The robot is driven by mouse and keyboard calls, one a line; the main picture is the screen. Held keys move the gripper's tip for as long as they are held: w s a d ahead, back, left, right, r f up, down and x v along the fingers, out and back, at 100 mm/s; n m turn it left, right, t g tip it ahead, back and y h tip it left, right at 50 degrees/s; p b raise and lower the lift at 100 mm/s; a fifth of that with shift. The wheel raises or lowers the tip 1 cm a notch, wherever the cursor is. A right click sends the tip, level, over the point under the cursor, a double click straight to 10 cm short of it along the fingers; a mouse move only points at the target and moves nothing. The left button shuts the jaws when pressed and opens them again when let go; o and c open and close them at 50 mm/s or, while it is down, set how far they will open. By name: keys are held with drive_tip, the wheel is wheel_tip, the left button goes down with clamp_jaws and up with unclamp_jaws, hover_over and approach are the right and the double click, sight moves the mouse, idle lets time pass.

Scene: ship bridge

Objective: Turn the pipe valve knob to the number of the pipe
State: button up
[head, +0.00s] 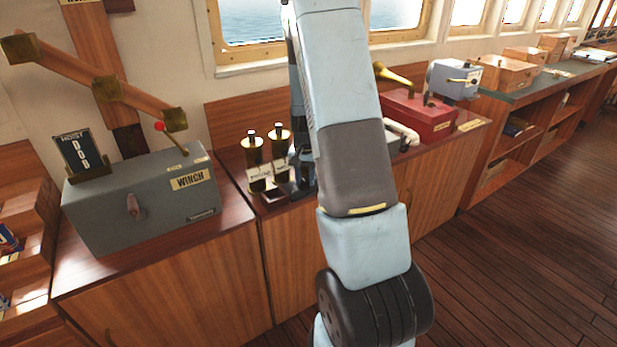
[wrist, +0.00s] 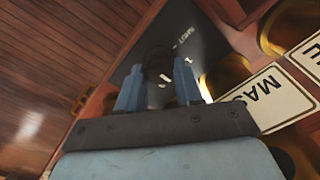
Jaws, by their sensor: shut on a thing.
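In the wrist view my gripper (wrist: 158,80) has its two blue fingers on either side of a dark round knob (wrist: 157,60), shut on it. The knob sits on a dark panel (wrist: 182,32) with small white markings, too blurred to read. I cannot tell which number the knob points to. In the head view my gripper (head: 300,178) is low at the counter, just right of two brass cylinders (head: 254,160). My arm covers much of that spot, and the knob cannot be made out there.
White labels (wrist: 272,98), one reading "MAS", stand by the brass cylinders at right in the wrist view. A grey winch box (head: 130,207) with a red-tipped lever is left on the counter. A red box (head: 418,117) with a brass horn and a white pipe (head: 402,132) are right of my arm.

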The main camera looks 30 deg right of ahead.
sight(305, 180)
drive_tip(key=shift+w, duration=0.1)
drive_tip(key=o, duration=1)
drive_tip(key=shift+o, duration=0.2)
drive_tip(key=shift+r, duration=0.1)
wheel_tip(305, 180, up, 14)
drive_tip(key=shift+f, duration=0.25)
